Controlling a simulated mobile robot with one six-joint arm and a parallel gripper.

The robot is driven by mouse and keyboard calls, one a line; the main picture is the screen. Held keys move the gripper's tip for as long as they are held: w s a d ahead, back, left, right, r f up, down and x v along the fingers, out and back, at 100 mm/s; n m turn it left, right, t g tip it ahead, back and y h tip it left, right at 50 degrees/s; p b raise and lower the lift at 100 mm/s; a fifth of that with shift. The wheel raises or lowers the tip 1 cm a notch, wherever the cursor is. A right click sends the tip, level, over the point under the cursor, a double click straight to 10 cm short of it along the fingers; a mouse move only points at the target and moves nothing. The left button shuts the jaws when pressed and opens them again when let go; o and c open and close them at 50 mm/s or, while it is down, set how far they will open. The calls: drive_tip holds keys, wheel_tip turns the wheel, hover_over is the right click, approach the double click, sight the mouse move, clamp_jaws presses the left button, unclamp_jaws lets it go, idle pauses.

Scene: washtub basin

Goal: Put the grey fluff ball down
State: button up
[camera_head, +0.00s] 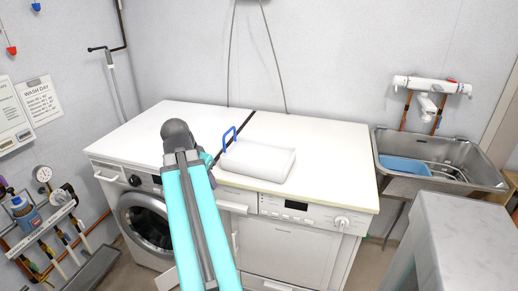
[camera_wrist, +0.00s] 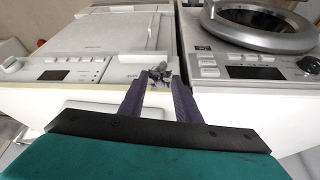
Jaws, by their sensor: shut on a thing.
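The grey fluff ball (camera_wrist: 158,73) is a small, ragged, dark grey clump in the wrist view. It sits between the tips of my gripper (camera_wrist: 159,76), whose two dark purple fingers are shut on it. In the head view my turquoise arm reaches up from the bottom over the front of the machines. The fingers and the ball cannot be made out there.
A white worktop (camera_head: 325,149) covers the washing machine (camera_head: 148,222) and a second white appliance (camera_head: 285,245). A metal sink (camera_head: 440,155) with a blue basin (camera_head: 405,166) is at the right. The worktop's right part is clear.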

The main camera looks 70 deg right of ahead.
drive_tip(key=s+d+r+m+g+p, duration=0.1)
drive_tip(key=s+d+r+m+p, duration=0.1)
drive_tip(key=s, duration=0.4)
drive_tip(key=s+d+r+m+g+p, duration=0.1)
drive_tip(key=s+d+r+m+p, duration=0.1)
drive_tip(key=s, duration=0.5)
drive_tip(key=s+d+r+m+g+y+p, duration=0.1)
drive_tip(key=s+d+r+m+p, duration=0.1)
drive_tip(key=s+r+m+p, duration=0.2)
drive_tip(key=s+r+p, duration=0.1)
drive_tip(key=s+p, duration=0.1)
drive_tip(key=s, duration=0.1)
drive_tip(key=shift+d+r+p, duration=0.15)
drive_tip(key=shift+d+p, duration=0.15)
drive_tip(key=shift+d, duration=0.1)
drive_tip(key=p, duration=0.5)
approach(262, 157)
drive_tip(key=shift+s+d+f, duration=0.2)
drive_tip(key=shift+s+d, duration=0.5)
drive_tip(key=shift+d, duration=0.1)
drive_tip(key=shift+f, duration=0.1)
drive_tip(key=shift+f+p, duration=0.6)
drive_tip(key=shift+f, duration=1.1)
drive_tip(key=shift+f, duration=0.2)
